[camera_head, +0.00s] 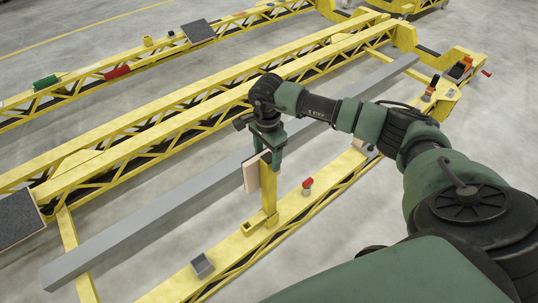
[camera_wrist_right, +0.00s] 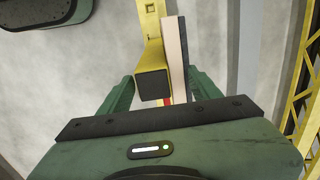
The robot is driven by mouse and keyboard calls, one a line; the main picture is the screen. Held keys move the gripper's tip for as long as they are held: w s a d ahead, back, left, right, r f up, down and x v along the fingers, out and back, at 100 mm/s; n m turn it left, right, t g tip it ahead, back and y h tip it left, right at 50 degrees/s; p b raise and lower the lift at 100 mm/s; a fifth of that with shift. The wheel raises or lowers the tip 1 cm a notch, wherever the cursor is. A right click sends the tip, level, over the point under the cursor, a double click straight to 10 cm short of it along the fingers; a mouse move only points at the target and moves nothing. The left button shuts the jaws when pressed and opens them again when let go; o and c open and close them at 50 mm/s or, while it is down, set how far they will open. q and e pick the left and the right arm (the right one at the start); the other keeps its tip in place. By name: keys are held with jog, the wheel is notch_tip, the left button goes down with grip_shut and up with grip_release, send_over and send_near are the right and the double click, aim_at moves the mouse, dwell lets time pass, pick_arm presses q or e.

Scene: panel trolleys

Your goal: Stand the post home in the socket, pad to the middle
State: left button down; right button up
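The yellow post (camera_head: 269,190) is upright above the near yellow beam, its lower end at the yellow socket (camera_head: 254,224). I cannot tell whether it is fully seated. The pad (camera_head: 251,174), a pale board with a dark face, is on the post's left side, toward the trolley's middle. My right gripper (camera_head: 268,152) is at the post's top. In the right wrist view the post's dark end (camera_wrist_right: 153,86) and the pad (camera_wrist_right: 176,58) lie between my green fingers (camera_wrist_right: 161,80), which appear to close on them. My left gripper is not in view.
A long grey bar (camera_head: 150,218) lies along the trolley, behind the post. On the near beam (camera_head: 225,262) are a grey box (camera_head: 202,265) and a red-topped piece (camera_head: 307,186). Farther yellow rails (camera_head: 150,118) carry green and red parts. Grey floor is open around.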

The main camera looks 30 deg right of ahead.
jog(key=shift+o, duration=0.7)
jog(key=shift+f, duration=0.35)
jog(key=shift+s+f, duration=0.15)
jog(key=shift+a+r+p, duration=0.15)
jog(key=shift+r+p, duration=0.3)
jog(key=shift+r, duration=0.35)
jog(key=shift+a+r+p, duration=0.1)
jog(key=shift+r+p, duration=0.3)
jog(key=shift+r, duration=0.35)
jog(key=shift+w+a+r+p, duration=0.1)
jog(key=shift+w+r+p, duration=0.1)
jog(key=shift+r+p, duration=1.25)
jog(key=shift+r, duration=0.8)
jog(key=shift+r+p, duration=0.35)
jog(key=shift+r, duration=0.2)
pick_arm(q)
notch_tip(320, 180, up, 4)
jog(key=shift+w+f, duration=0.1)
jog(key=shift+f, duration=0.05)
